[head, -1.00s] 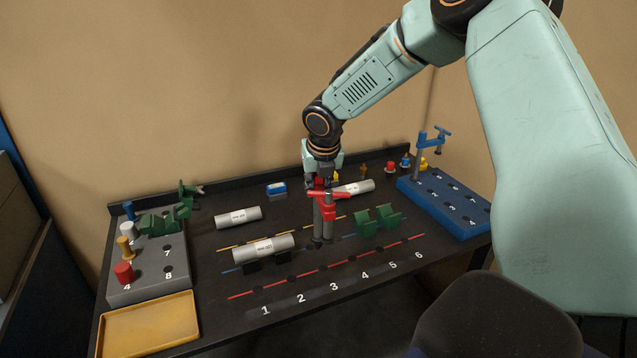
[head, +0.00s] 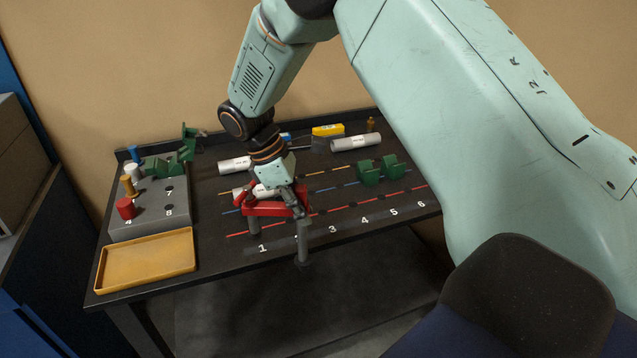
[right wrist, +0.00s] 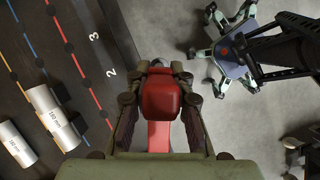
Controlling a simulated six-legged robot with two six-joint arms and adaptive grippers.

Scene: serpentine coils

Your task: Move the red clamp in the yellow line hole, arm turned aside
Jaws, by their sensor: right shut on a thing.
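My right gripper (head: 272,195) is shut on the red clamp (head: 279,209) and holds it above the front left of the table, near numbers 1 and 2. The clamp's grey post (head: 303,243) hangs down in front of the printed numbers, over the table's front edge. In the right wrist view the red clamp (right wrist: 160,95) sits between both fingers. The yellow line (head: 315,173) with dark holes is the farthest line, behind the clamp; its left part is hidden by my gripper and tubes. My left gripper is not in view.
White tubes (head: 234,165) lie behind my gripper, another (head: 356,142) at the back. A grey rack (head: 150,228) with pegs and a yellow tray (head: 145,266) are at left.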

